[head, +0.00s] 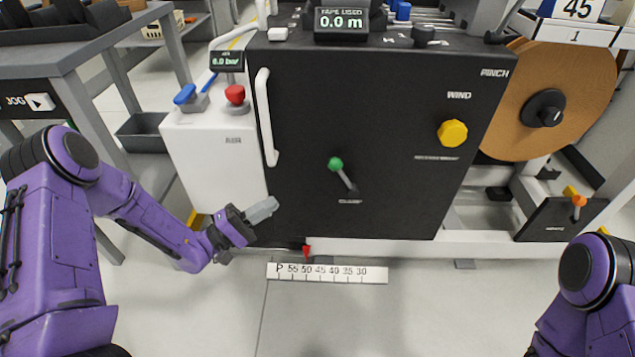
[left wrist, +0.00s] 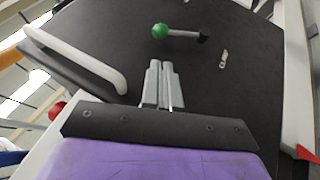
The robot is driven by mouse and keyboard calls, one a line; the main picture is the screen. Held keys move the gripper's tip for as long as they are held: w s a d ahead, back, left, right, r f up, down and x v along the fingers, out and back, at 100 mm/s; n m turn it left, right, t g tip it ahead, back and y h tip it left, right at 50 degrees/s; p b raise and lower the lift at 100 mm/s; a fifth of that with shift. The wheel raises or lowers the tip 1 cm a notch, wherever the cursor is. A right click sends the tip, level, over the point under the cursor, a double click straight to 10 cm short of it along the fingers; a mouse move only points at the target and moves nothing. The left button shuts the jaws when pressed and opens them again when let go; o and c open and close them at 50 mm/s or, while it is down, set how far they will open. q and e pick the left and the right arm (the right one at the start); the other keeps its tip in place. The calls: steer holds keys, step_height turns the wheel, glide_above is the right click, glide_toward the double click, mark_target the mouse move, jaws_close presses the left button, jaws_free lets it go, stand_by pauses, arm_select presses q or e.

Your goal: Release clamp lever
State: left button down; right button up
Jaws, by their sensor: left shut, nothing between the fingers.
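The clamp lever has a green ball knob (head: 335,163) on a short grey rod, on the black machine panel (head: 390,110). Its knob is up and to the left of its pivot, above a small blurred label. In the left wrist view the green knob (left wrist: 160,31) is beyond the fingertips, with its rod pointing right. My left gripper (head: 268,207) is shut and empty, left of and below the lever, apart from it. Its closed fingers (left wrist: 159,70) also show in the left wrist view. My right arm shows at the lower right, but its gripper is out of view.
A white vertical handle (head: 265,115) stands out from the panel's left edge. A yellow knob (head: 452,133) sits to the right of the lever. A red button (head: 235,94) tops the white cabinet at left. A scale strip (head: 327,273) lies below the panel.

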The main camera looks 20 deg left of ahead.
mark_target(318, 175)
arm_select(q)
steer(key=b+x, duration=0.3)
steer(key=x, duration=1.1)
